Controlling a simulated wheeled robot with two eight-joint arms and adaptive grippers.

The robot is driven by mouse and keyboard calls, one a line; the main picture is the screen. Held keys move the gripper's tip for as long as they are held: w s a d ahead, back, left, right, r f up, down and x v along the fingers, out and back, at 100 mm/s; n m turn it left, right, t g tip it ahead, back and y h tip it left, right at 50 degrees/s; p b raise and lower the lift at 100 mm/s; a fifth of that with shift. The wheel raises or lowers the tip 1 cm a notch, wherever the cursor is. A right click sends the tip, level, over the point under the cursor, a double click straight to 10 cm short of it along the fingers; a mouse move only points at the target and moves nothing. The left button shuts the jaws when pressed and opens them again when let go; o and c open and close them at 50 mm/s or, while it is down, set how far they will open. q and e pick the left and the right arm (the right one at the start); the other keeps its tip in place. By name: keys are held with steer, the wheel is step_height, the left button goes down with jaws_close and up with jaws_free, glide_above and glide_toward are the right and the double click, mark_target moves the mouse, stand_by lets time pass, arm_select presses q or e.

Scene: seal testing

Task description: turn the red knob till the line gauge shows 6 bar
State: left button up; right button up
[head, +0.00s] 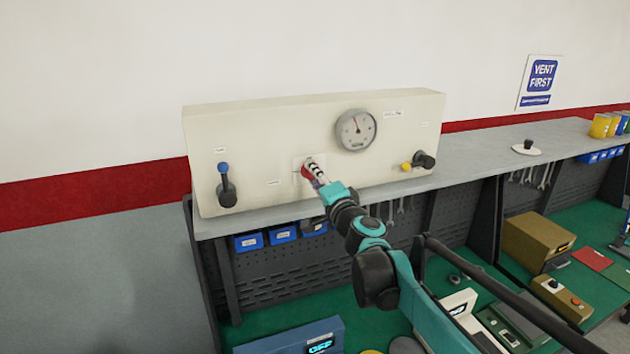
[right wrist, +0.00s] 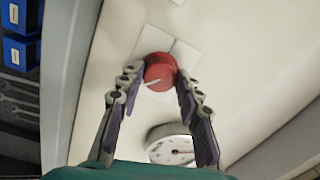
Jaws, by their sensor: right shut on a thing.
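The red knob (head: 306,172) sits on the front of a cream panel (head: 265,150). In the right wrist view the knob (right wrist: 159,70) shows a white pointer line, toward the picture's lower left. My right gripper (head: 313,168) is shut on the knob, with a finger on each side of it. The line gauge (head: 356,130) is a round white dial above and right of the knob. Its needle points up and slightly left in the head view; the numbers are too small to read. The gauge (right wrist: 172,146) also shows partly between my fingers in the right wrist view. My left gripper is out of view.
A black lever with a blue tip (head: 226,186) is at the panel's left. A black valve handle with a yellow end (head: 424,160) is at its right. A grey shelf (head: 465,156) runs under the panel. Blue bins (head: 283,234) and hanging wrenches lie below.

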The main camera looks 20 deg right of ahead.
steer(key=m, duration=0.4)
steer(key=shift+m+b, duration=0.4)
steer(key=m, duration=0.5)
steer(key=shift+h, duration=0.4)
steer(key=o, duration=1.2)
steer(key=shift+c, duration=0.2)
steer(key=shift+s, duration=0.1)
steer(key=s, duration=1.2)
steer(key=shift+f, duration=0.25)
steer(key=shift+w+a+f+b, duration=0.1)
steer(key=shift+a+b, duration=0.05)
steer(key=shift+b, duration=0.15)
